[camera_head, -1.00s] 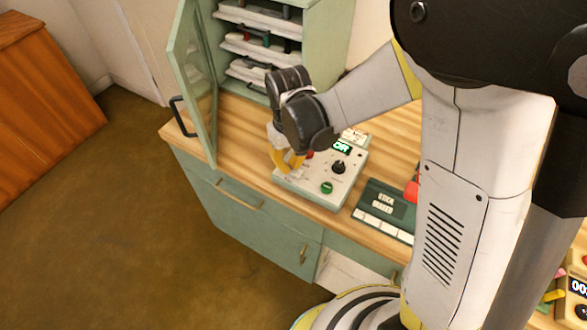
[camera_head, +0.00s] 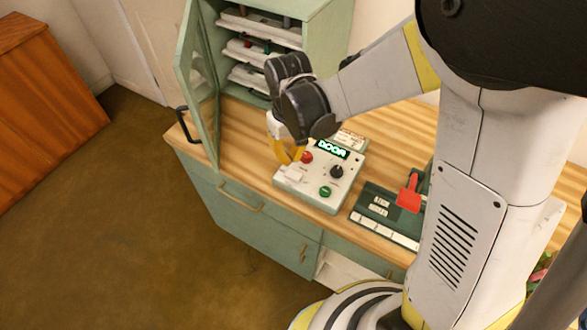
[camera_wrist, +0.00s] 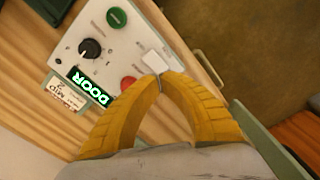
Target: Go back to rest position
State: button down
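My gripper (camera_head: 292,158) hangs over the left side of a pale control box (camera_head: 326,186) on the wooden counter. In the wrist view its two yellow fingers (camera_wrist: 160,78) meet at the tips, with nothing visible between them. The tips appear over or beside a white square button (camera_wrist: 155,62); I cannot tell if they touch it. The box has a lit green display (camera_head: 332,149) reading "DOOR", a red button (camera_head: 306,157), a black knob (camera_head: 337,172) and a green button (camera_head: 325,191). The fingers partly cover the red button in the wrist view.
A green cabinet (camera_head: 330,30) with its glass door (camera_head: 197,85) swung open stands behind, holding several trays. A dark green panel with a red lever (camera_head: 409,194) lies right of the box. A wooden cabinet (camera_head: 45,100) stands far left. Floor in front is clear.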

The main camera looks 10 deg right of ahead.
jog(key=shift+r, duration=0.45)
